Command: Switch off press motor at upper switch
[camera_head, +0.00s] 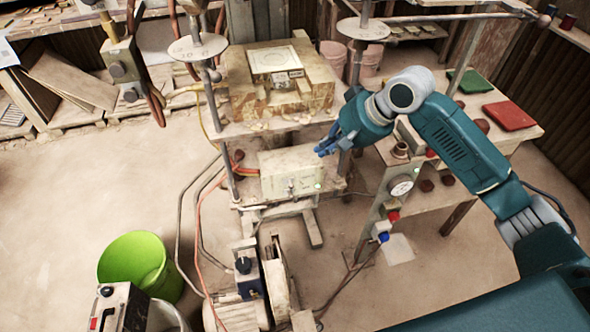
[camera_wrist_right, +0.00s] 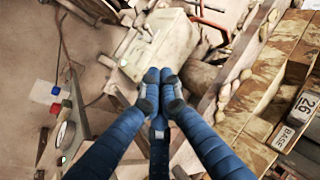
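A pale control box (camera_head: 288,175) with a small lit green lamp (camera_head: 318,185) sits on the press's lower shelf. Small controls on its front are too small to tell apart, so I cannot tell a switch's position. My right gripper (camera_head: 326,148) is just above the box's right end. In the right wrist view the blue fingertips (camera_wrist_right: 159,78) of that gripper are together with nothing between them. The pale box (camera_wrist_right: 158,42) lies just beyond them there; I cannot tell whether they touch. My left gripper is not in view.
The press block (camera_head: 275,100) stands above the box. A side table with a gauge (camera_head: 401,187), a red button (camera_head: 393,216) and a blue button (camera_head: 383,237) is at right. Cables, a motor (camera_head: 238,312) and a green bucket (camera_head: 138,262) occupy the floor; floor at left is clear.

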